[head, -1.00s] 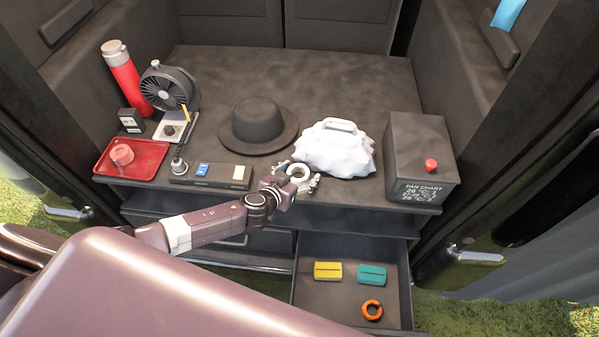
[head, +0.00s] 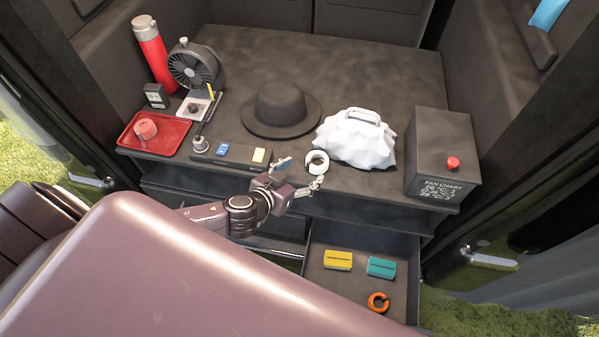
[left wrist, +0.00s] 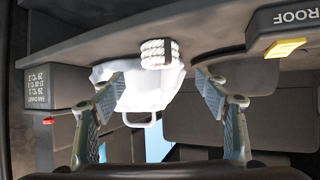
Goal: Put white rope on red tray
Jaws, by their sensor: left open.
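The white rope (head: 317,162) is a small coil standing at the front edge of the dark shelf, in front of the white bag. It also shows in the left wrist view (left wrist: 158,53), ahead of the fingers at the top middle, with a dark band. My left gripper (head: 301,173) is open and empty, its fingers spread on the near side of the coil. In the left wrist view the fingertips (left wrist: 159,78) are wide apart and the coil lies beyond them. The red tray (head: 172,149) is at the shelf's left end, with a red roll (head: 145,129) on it. My right gripper is out of view.
A white bag (head: 355,140) stands behind the coil, a black hat (head: 281,108) to its left. A black panel (head: 237,153) with colored labels lies between tray and coil. A fan (head: 195,64) and red bottle (head: 151,52) stand behind the tray. An open drawer (head: 335,290) is below.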

